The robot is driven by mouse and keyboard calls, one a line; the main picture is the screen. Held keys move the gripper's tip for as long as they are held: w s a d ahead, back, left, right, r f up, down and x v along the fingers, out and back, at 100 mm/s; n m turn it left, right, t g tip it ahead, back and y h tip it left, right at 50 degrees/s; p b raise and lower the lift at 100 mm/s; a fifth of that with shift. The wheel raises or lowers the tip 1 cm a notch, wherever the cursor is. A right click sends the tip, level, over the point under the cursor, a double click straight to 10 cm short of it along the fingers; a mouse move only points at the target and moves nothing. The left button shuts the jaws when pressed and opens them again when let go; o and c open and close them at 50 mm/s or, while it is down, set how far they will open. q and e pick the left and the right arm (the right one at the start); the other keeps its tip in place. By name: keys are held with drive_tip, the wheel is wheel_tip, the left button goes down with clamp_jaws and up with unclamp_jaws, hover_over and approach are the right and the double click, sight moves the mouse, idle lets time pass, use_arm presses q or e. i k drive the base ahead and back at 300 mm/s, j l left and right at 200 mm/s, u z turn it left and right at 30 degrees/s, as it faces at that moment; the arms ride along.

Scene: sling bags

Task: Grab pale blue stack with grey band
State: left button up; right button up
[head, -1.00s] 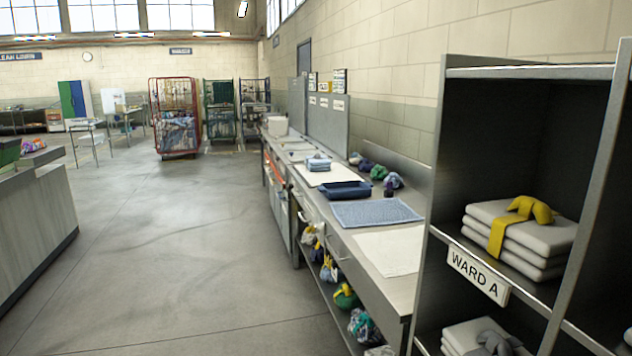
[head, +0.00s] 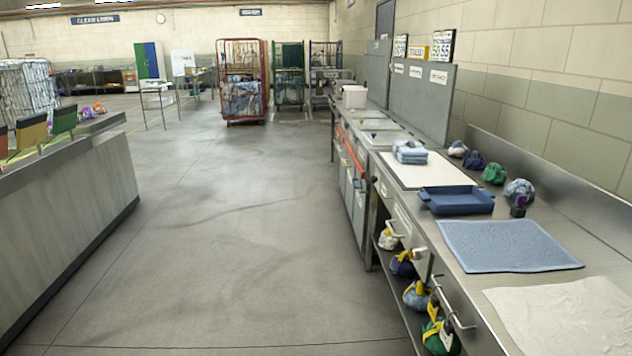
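A small pale blue folded stack (head: 410,153) sits on a white sheet (head: 428,171) on the long steel counter at the right. A band around it is too small to make out clearly. Neither of my grippers shows in the head view.
The counter also holds a dark blue tray (head: 456,200), a blue mat (head: 508,245), a crumpled white sheet (head: 562,316) and several tied bundles (head: 494,173) by the wall. More bundles hang or lie below. A grey counter (head: 66,190) stands left; the floor (head: 240,230) between is clear.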

sight(409, 151)
drive_tip(key=i, duration=2.2)
drive_tip(key=i+j+z, duration=0.1)
drive_tip(key=i+z, duration=0.2)
drive_tip(key=i, duration=0.2)
drive_tip(key=i+j+z, duration=0.25)
drive_tip(key=i, duration=0.25)
drive_tip(key=i+j+z, duration=0.3)
drive_tip(key=i, duration=0.15)
drive_tip(key=i+j+z, duration=0.25)
drive_tip(key=i, duration=0.2)
